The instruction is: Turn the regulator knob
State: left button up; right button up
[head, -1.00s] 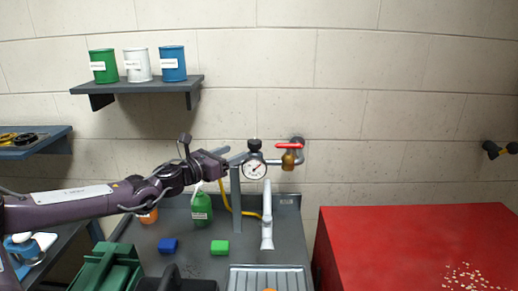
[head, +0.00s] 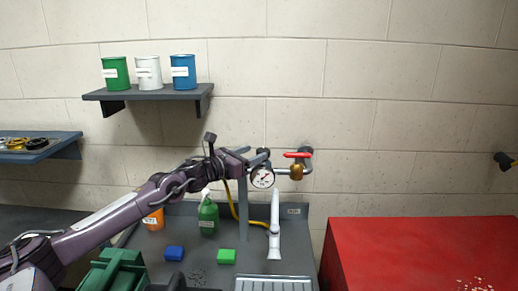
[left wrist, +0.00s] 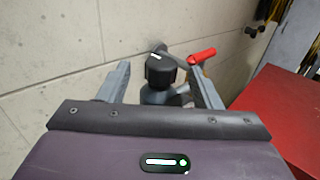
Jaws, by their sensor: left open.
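The regulator knob (left wrist: 160,68) is a black cap on top of the regulator, seen in the left wrist view between my open fingers. A white mark shows on its top. In the head view the round white gauge (head: 262,177) hangs just below it, and my left gripper (head: 256,157) is at the knob's height and largely covers it. My left gripper, also in the left wrist view (left wrist: 162,84), is open, with one finger on each side of the knob. I cannot tell whether either finger touches it. My right gripper is not in view.
A red-handled valve (head: 297,155) sits on the pipe just right of the gauge. A shelf (head: 150,93) with three cans is at upper left. A green bottle (head: 208,216) stands on the counter. A red cabinet (head: 420,250) is at right.

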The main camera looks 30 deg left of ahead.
aim_at(258, 152)
pick_arm(q)
jog(key=shift+p+x, duration=0.6)
jog(key=shift+x, duration=1)
jog(key=shift+d, duration=0.15)
jog(key=c, duration=1)
